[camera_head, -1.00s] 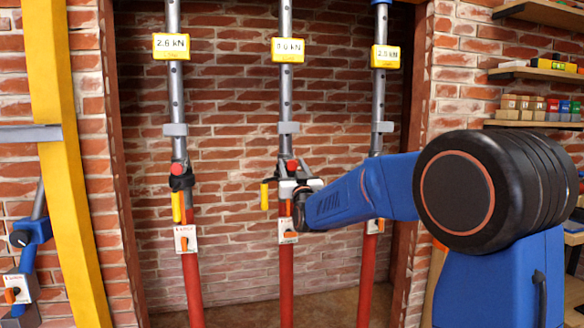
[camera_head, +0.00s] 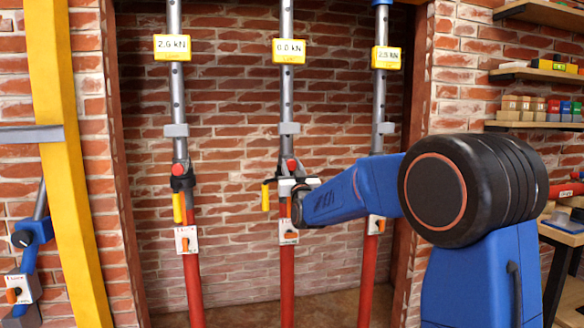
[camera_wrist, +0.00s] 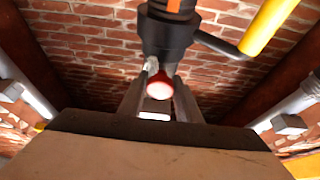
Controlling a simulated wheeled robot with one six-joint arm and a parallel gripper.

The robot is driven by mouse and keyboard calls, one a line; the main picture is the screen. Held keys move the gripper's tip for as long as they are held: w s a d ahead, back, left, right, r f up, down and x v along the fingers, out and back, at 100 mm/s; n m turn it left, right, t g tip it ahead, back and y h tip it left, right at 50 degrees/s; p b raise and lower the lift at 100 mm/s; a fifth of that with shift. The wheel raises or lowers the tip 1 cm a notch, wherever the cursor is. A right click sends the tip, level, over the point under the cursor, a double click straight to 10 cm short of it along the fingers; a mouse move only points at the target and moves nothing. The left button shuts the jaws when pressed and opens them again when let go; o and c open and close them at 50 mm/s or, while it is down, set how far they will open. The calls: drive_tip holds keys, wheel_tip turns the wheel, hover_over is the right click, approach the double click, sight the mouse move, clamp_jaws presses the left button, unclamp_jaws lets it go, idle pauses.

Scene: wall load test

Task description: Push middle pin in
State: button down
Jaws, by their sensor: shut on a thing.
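The middle prop (camera_head: 287,275) stands upright in the wall opening, with a red lower tube and a grey upper tube. Its yellow display (camera_head: 289,50) reads 0.0 kN. The red pin knob (camera_head: 291,165) sits at its black collar, above a hanging yellow handle (camera_head: 265,196). My gripper (camera_head: 290,184) is at the collar, from the right. In the wrist view, the red round pin end (camera_wrist: 160,86) lies between my fingers (camera_wrist: 159,98), which are shut on it. The black collar (camera_wrist: 168,35) is just beyond. How deep the pin sits is hidden.
The left prop (camera_head: 192,280) reads 2.6 kN and the right prop (camera_head: 367,275) about 2.5 kN; they flank the middle one. A yellow beam (camera_head: 62,150) stands at the left. Shelves (camera_head: 535,74) hold small items at the right.

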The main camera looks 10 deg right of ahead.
drive_tip(key=c, duration=1.3)
unclamp_jaws()
drive_tip(key=shift+w, duration=0.1)
drive_tip(key=v, duration=1.7)
drive_tip(key=shift+f, duration=0.15)
drive_tip(key=s+d+f+g, duration=0.2)
drive_tip(key=s+f+g, duration=0.4)
drive_tip(key=s, duration=0.8)
drive_tip(key=s+d+f+g, duration=0.2)
drive_tip(key=s+f+g, duration=0.3)
drive_tip(key=s+f, duration=0.4)
drive_tip(key=s+d+f+g, duration=0.2)
drive_tip(key=s+f+g, duration=0.4)
drive_tip(key=s, duration=1.4)
wheel_tip(320, 180, down, 2)
drive_tip(key=shift+d+f+g, duration=0.1)
drive_tip(key=shift+d+g, duration=0.2)
drive_tip(key=shift+d, duration=0.1)
